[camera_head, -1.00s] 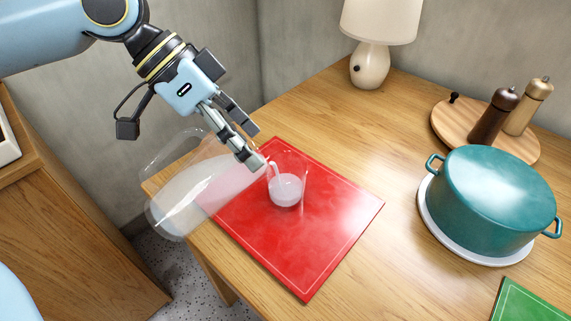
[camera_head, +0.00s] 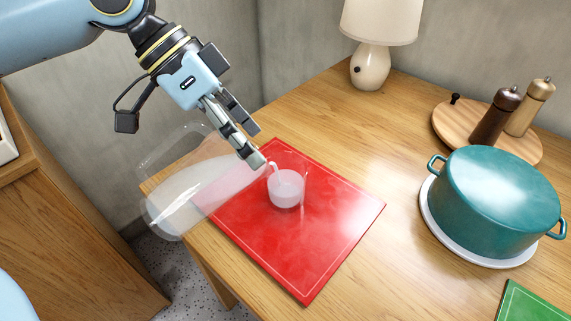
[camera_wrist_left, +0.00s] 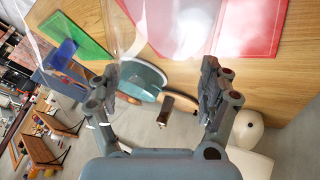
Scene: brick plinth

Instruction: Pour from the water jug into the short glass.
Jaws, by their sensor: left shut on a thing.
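The clear water jug (camera_head: 183,197) is tipped far over on its side, its mouth toward the short glass, with pale water inside. My left gripper (camera_head: 254,158) is shut on it; the grip point is hard to make out through the clear wall. The short glass (camera_head: 287,190) stands upright on the red mat (camera_head: 312,250), and a thin stream runs into it from the jug's lip. The glass holds a good amount of pale water. In the left wrist view my left gripper (camera_wrist_left: 160,92) shows both fingers, with clear jug wall (camera_wrist_left: 100,22) above. My right gripper is not seen.
A teal pot (camera_head: 490,195) on a white plate is at the right. Behind it a round wooden board (camera_head: 450,122) carries two mills (camera_head: 494,115). A lamp (camera_head: 371,65) stands at the back. A green mat (camera_head: 530,308) is at the lower right. The table's left edge lies under the jug.

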